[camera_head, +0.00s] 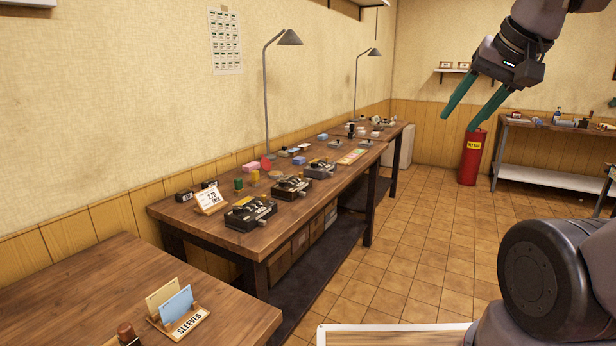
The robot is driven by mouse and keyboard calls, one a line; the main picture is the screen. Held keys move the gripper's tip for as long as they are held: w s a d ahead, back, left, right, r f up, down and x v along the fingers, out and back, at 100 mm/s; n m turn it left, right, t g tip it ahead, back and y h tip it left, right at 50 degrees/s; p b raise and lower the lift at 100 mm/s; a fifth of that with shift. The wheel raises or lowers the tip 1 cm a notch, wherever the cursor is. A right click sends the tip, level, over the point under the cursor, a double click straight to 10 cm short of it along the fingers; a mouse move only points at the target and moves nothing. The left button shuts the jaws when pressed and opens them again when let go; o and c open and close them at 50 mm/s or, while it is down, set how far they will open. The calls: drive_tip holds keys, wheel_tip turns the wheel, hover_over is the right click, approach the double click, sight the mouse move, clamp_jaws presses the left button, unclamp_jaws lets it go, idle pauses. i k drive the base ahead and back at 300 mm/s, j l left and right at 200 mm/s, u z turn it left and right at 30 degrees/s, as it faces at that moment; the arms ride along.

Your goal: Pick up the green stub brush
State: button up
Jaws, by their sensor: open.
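I cannot pick out the green stub brush for certain. A small green object (238,184) stands near the wall on the long wooden table, too small to tell what it is. My gripper (458,124) is at the upper right, raised in the air, with its two teal fingers spread apart and nothing between them. It is well apart from the long table and points down to the left.
The long table (210,231) carries several dark press-like devices, a price card (210,198) and lamps. A nearer table (80,310) holds a sleeves card holder (182,318). A red bin (471,160) stands at the back. The tiled floor (400,265) between is clear.

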sight(240, 190)
drive_tip(key=i+l+z, duration=0.3)
drive_tip(key=i, duration=0.25)
drive_tip(key=i+l+z, duration=0.15)
drive_tip(key=i+z, duration=0.15)
drive_tip(key=i, duration=0.2)
drive_tip(key=i+u, duration=0.4)
drive_tip(key=i+l+u, duration=0.15)
drive_tip(key=i+u, duration=0.25)
drive_tip(key=i+j+u, duration=0.1)
drive_tip(key=u, duration=0.35)
drive_tip(key=i+u, duration=0.3)
drive_tip(key=u, duration=0.2)
drive_tip(key=i+l+u, duration=0.1)
drive_tip(key=u, duration=0.35)
drive_tip(key=i+l+u, duration=0.15)
drive_tip(key=i+u, duration=0.15)
drive_tip(key=u, duration=0.2)
